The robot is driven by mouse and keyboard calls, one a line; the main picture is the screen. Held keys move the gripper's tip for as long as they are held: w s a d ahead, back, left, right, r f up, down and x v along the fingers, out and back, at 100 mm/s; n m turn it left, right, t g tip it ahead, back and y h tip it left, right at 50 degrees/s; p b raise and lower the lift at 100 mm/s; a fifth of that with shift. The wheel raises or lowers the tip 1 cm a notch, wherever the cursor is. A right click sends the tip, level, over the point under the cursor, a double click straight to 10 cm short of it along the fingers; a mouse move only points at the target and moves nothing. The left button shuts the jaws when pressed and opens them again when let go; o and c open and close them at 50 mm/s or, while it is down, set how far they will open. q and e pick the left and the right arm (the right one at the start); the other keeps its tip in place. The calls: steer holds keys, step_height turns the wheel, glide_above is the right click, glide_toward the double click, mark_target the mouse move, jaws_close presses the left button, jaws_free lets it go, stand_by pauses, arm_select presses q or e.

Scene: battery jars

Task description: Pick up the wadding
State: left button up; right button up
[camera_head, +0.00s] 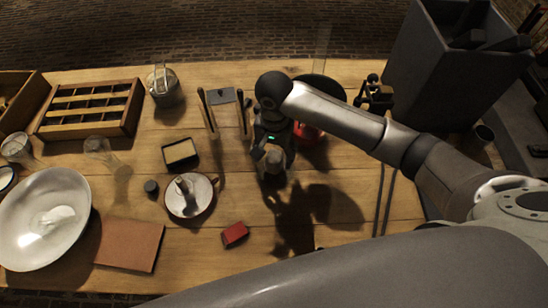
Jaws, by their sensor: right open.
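My right gripper (270,160) is open and points down over the middle of the table, its arm coming in from the right. A small pale grey thing (275,158) shows at its fingertips. I cannot tell whether this is the wadding, or whether the fingers touch it, as the gripper partly hides it. A whitish patch (48,222) shows in the large white bowl (75,195) at far left; I cannot tell if it is wadding or a reflection. My left gripper is not in view.
Left of the gripper are a white saucer (204,196), a black tray with a yellowish block (181,152) and upright rods (208,115). A red block (235,234) lies in front. A compartmented wooden box (90,128) and glass jar (164,88) stand farther back.

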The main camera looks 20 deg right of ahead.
mark_target(274, 156)
step_height(274, 156, down, 2)
steer(key=shift+f, duration=0.15)
steer(key=shift+w+f+p, duration=0.15)
steer(key=shift+f+p, duration=0.15)
steer(key=shift+f, duration=0.2)
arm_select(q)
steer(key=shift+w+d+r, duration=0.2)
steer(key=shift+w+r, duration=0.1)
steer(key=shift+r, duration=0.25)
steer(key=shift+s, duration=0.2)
arm_select(e)
steer(key=c, duration=0.9)
steer(key=shift+r+b, duration=0.55)
steer(key=shift+r, duration=0.25)
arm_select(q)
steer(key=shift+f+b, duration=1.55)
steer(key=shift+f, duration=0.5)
arm_select(e)
steer(key=shift+s+a+r, duration=0.4)
steer(key=shift+s+r, duration=1.5)
steer(key=shift+s, duration=0.4)
steer(key=shift+s+a+r, duration=0.45)
steer(key=shift+s+r, duration=1.45)
steer(key=shift+s, duration=0.45)
steer(key=shift+s+a+r, duration=0.4)
steer(key=shift+s+r, duration=1.5)
steer(key=shift+s, duration=0.4)
